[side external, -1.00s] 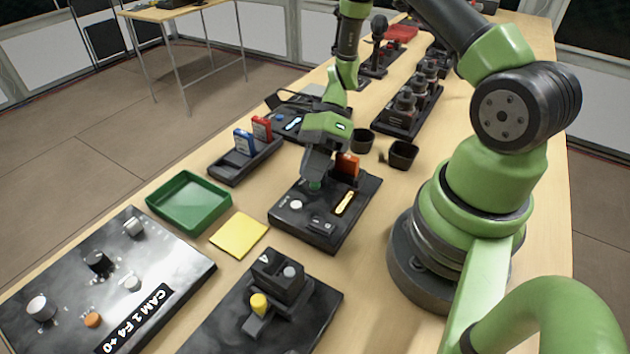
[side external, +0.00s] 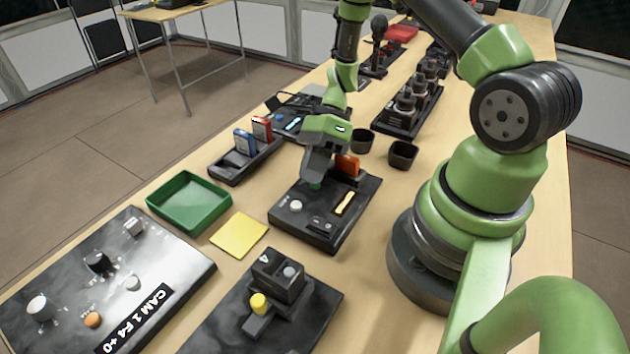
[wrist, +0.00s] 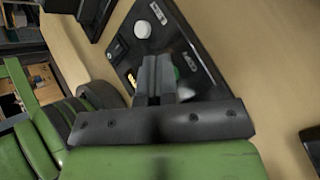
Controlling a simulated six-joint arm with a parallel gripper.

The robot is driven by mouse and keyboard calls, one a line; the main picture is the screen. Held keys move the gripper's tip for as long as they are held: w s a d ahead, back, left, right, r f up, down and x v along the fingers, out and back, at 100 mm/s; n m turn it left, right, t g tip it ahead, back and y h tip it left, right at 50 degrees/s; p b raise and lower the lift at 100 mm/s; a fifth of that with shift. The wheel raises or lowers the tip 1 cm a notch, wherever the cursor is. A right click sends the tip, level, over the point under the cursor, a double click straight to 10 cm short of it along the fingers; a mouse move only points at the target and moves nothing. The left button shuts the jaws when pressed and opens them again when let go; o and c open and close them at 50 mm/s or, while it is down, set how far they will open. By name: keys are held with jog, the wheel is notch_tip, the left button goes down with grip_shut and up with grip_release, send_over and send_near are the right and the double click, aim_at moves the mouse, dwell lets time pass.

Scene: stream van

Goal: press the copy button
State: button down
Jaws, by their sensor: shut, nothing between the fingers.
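A black control panel (side external: 345,222) lies on the table, with a white round button (side external: 296,206) near its left corner. An orange card (side external: 347,165) stands upright at its back, and a yellow strip (side external: 345,203) lies on its face. My gripper (side external: 314,180) is shut and empty, its fingertips pointing down over the panel's left back part. In the wrist view, a green button (wrist: 176,72) shows beside the shut fingertips (wrist: 155,60), partly hidden by them. The white button (wrist: 142,28) stands clear of the fingers. The labels are too small to read, and contact with the green button cannot be told.
A holder with blue and red cards (side external: 253,140) stands left of the panel. A green tray (side external: 189,201) and yellow pad (side external: 239,236) lie in front. A panel with a yellow knob (side external: 258,304) is nearer.

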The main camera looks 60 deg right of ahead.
jog(key=shift+s+a+r, duration=0.25)
jog(key=shift+r, duration=0.45)
jog(key=shift+d+r, duration=0.1)
jog(key=shift+r, duration=2.45)
